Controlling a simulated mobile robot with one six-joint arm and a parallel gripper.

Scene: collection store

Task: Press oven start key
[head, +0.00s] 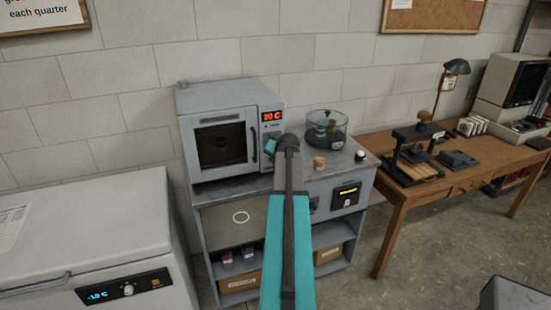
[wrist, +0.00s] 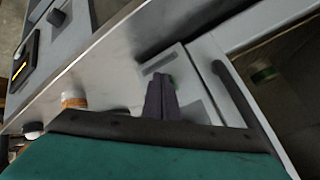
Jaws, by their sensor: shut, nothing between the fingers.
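The grey oven (head: 220,140) stands on the cabinet in the head view, its door closed and its red display (head: 271,116) reading 20 C. My arm covers the lower part of its control panel there. In the wrist view my gripper (wrist: 160,80) is shut and empty, its dark fingertips in front of the oven panel (wrist: 188,85). A green key (wrist: 173,82) shows just beside the fingertips, partly hidden by them. I cannot tell whether the fingers touch it. The oven door handle (wrist: 230,92) is to the right of the fingers.
A glass vessel (head: 338,132) and a cork-coloured jar (head: 319,162) stand on the cabinet top right of the oven. A chest freezer (head: 90,225) stands at left. A wooden table (head: 455,175) with instruments is at right. Open floor lies before the table.

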